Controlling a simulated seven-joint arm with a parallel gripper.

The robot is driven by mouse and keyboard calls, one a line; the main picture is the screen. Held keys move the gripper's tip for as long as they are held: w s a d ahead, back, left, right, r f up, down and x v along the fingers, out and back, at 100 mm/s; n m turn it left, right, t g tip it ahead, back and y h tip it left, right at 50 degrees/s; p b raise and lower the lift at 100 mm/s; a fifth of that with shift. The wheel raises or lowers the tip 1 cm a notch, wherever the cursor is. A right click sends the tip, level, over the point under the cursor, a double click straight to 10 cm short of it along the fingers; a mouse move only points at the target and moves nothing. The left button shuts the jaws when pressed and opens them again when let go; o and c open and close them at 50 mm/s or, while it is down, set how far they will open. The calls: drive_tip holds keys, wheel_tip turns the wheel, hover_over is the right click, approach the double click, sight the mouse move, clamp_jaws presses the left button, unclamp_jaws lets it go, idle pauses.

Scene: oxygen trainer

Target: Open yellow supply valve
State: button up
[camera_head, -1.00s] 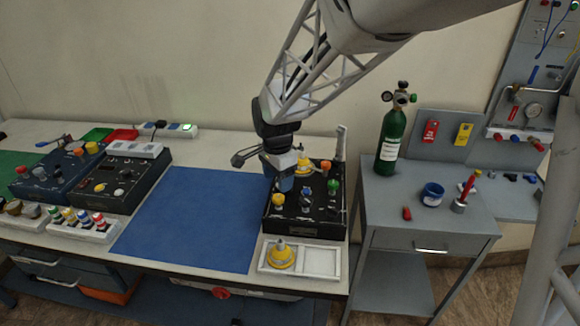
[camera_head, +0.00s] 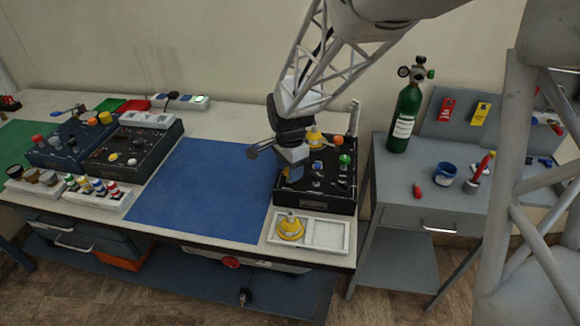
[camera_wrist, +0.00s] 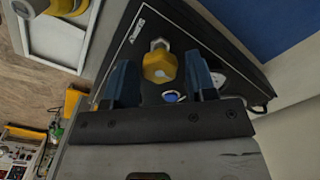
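The yellow supply valve knob (camera_wrist: 159,66) shows in the wrist view on the black panel (camera_wrist: 150,25), with a pale metal stem end beside it. My gripper (camera_wrist: 161,78) is open, with one blue finger on each side of the yellow knob. The gap to each finger is visible, and I see no clear contact. In the head view my gripper (camera_head: 291,173) is low over the left part of the black panel (camera_head: 318,203) and hides the yellow knob there.
Orange and green knobs (camera_head: 345,159) stand on the panel's right side. A white tray (camera_head: 328,235) with a yellow domed part (camera_head: 290,228) lies in front. A blue mat (camera_head: 200,190) is clear to the left. A green cylinder (camera_head: 405,120) stands on the right cart.

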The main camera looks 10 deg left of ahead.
drive_tip(key=c, duration=0.7)
drive_tip(key=shift+n, duration=0.3)
drive_tip(key=n, duration=1)
drive_tip(key=shift+n, duration=0.3)
drive_tip(key=n, duration=1.2)
drive_tip(key=shift+n, duration=0.4)
